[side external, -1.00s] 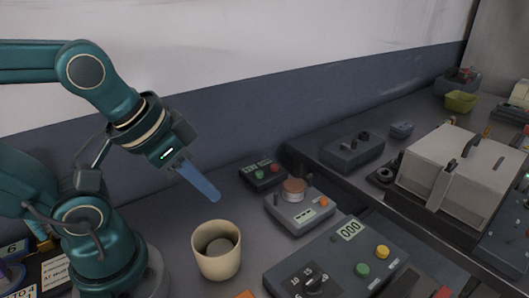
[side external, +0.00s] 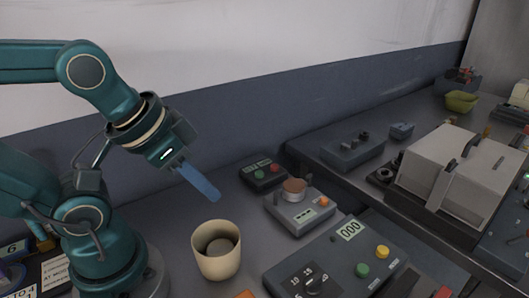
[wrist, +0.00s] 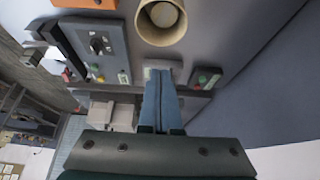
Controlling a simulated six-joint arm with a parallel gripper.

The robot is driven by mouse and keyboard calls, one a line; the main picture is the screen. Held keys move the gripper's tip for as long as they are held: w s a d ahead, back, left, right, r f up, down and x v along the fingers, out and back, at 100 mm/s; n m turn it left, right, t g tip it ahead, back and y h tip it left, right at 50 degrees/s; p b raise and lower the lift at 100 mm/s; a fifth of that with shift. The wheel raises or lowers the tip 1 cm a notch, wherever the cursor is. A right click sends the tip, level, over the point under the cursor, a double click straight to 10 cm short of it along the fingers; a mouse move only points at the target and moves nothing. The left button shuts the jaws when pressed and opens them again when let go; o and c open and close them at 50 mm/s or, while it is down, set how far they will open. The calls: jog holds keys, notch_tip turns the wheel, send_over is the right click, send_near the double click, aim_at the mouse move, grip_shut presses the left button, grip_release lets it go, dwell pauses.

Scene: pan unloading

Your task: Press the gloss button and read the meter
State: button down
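My gripper (side external: 214,197) hangs tilted in the air, its blue fingers pointing down and right above the bench beside the cream cup. In the wrist view the fingers (wrist: 161,78) lie together with nothing between them. A grey unit (side external: 290,211) has a brown round top, a small light display and an orange button. It stands right of my fingertips, apart from them, and is partly hidden by the fingers in the wrist view. A larger dark box (side external: 333,262) has a "000" display, a dial, and green and yellow buttons. Which button is the gloss one I cannot read.
The cream cup (side external: 217,263) stands below my fingertips. A small dark box (side external: 262,185) with green and red buttons stands behind the grey unit. A big light-lidded machine (side external: 450,175) and a yellow-green bowl (side external: 461,102) stand on the right counter.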

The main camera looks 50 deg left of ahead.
jog(key=w+a+r+m+t+y, duration=0.25)
jog(key=w+r, duration=0.25)
jog(key=w, duration=0.3)
jog(key=m+t+h, duration=0.1)
jog(key=m+h, duration=0.1)
jog(key=m, duration=0.3)
send_over(324, 201)
notch_tip(324, 201, down, 6)
jog(key=shift+s+a+f+y, duration=0.2)
jog(key=shift+s+a+y, duration=0.05)
jog(key=shift+s, duration=0.1)
jog(key=shift+f, duration=4.35)
jog(key=shift+f, duration=0.15)
